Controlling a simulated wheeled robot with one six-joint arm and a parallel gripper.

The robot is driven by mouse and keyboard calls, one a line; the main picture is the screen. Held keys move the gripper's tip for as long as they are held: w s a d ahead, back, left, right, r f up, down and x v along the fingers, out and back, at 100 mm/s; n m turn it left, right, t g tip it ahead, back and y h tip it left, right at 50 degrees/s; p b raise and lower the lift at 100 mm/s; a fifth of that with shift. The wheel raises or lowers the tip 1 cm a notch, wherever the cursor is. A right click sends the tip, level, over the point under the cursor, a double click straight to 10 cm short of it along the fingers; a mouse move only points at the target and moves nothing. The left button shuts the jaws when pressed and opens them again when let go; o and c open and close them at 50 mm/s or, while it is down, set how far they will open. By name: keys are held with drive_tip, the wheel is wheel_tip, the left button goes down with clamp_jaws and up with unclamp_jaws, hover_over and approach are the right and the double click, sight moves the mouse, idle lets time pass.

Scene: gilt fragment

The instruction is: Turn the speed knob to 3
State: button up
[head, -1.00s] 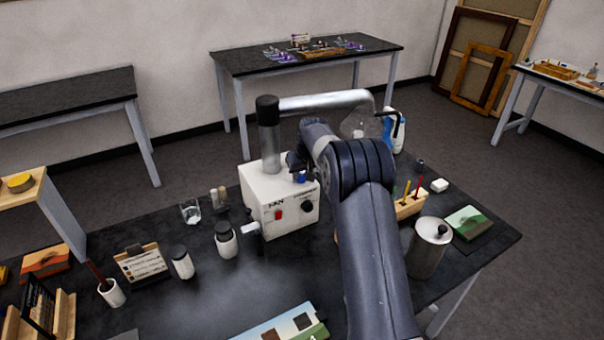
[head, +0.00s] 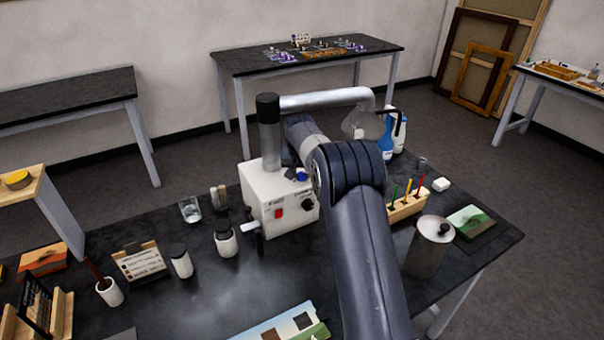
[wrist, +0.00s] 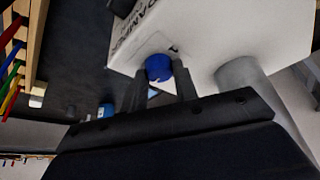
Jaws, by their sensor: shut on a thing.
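The white fan box (head: 262,190) stands on the black bench, with a red switch (head: 279,213) and a dark knob (head: 307,206) on its front. A blue knob (head: 301,175) shows near its top edge, partly behind my arm. In the wrist view my gripper (wrist: 161,82) has one finger on each side of the blue knob (wrist: 159,67) and is shut on it. Lettering that seems to read "DAMPER" (wrist: 140,22) is on the box face near it. The knob's pointer and scale cannot be read. My arm hides most of the gripper in the head view.
A grey pipe (head: 325,98) rises from the box and bends right over my arm. A wooden pencil block (head: 407,207), a metal canister (head: 428,245) and a blue bottle (head: 386,140) stand to the right. White jars (head: 226,241) stand to the left.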

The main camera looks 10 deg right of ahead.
drive_tip(key=shift+a+m+h, duration=0.1)
drive_tip(key=shift+m+h, duration=0.4)
drive_tip(key=shift+m, duration=0.8)
drive_tip(key=o, duration=1)
drive_tip(key=shift+c, duration=0.2)
drive_tip(key=b+v, duration=0.3)
drive_tip(key=v, duration=0.8)
drive_tip(key=shift+w+f, duration=0.1)
drive_tip(key=shift+w, duration=0.05)
